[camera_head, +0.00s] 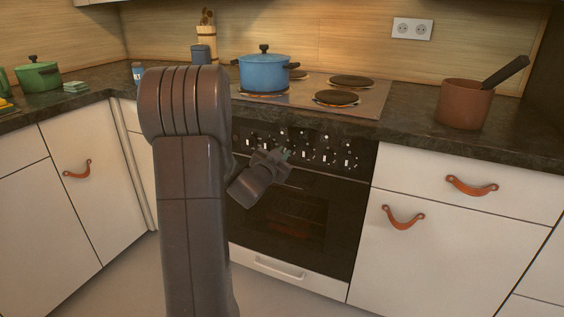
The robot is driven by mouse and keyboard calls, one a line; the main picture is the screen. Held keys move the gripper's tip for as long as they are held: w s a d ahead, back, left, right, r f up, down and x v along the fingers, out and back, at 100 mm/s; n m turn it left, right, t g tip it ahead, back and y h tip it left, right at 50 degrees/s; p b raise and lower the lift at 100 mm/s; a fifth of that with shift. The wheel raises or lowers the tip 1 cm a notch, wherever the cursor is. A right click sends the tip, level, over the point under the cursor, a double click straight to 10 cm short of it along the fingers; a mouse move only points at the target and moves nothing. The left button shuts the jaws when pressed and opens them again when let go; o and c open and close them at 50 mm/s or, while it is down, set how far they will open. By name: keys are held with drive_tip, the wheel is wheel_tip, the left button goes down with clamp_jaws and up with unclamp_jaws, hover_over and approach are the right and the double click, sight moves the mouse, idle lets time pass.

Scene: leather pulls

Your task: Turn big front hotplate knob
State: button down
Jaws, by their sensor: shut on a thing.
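The black control panel (362,151) on the stove front carries a row of dark knobs with white marks. My gripper (284,155) is at this panel, left of its middle, shut on a knob that its fingers mostly hide. I cannot tell from the picture which hotplate this knob belongs to or how far it is turned. Other knobs show to the right, one of them at the panel's right part (347,160). The hotplates lie on the cooktop (378,91) above, including a front right one (337,98) and a back right one (351,81).
A blue pot (264,74) stands on the left of the cooktop. A brown pot (463,104) with a dark handle stands on the counter at right. The oven door (335,215) is closed below my gripper. My arm hides part of the left cabinets.

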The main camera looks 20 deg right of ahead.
drive_tip(key=m+b, duration=0.3)
drive_tip(key=shift+s+f+m, duration=0.1)
drive_tip(key=shift+f+m, duration=0.15)
drive_tip(key=shift+m, duration=0.15)
drive_tip(key=shift+r+m+b, duration=0.1)
drive_tip(key=shift+m+b, duration=1.3)
drive_tip(key=shift+m, duration=0.4)
drive_tip(key=c, duration=1.5)
unclamp_jaws()
drive_tip(key=shift+o, duration=0.2)
drive_tip(key=shift+r, duration=0.1)
drive_tip(key=p+v, duration=0.2)
drive_tip(key=v, duration=1.1)
drive_tip(key=shift+s+a, duration=0.25)
drive_tip(key=shift+a, duration=0.05)
drive_tip(key=shift+d, duration=0.1)
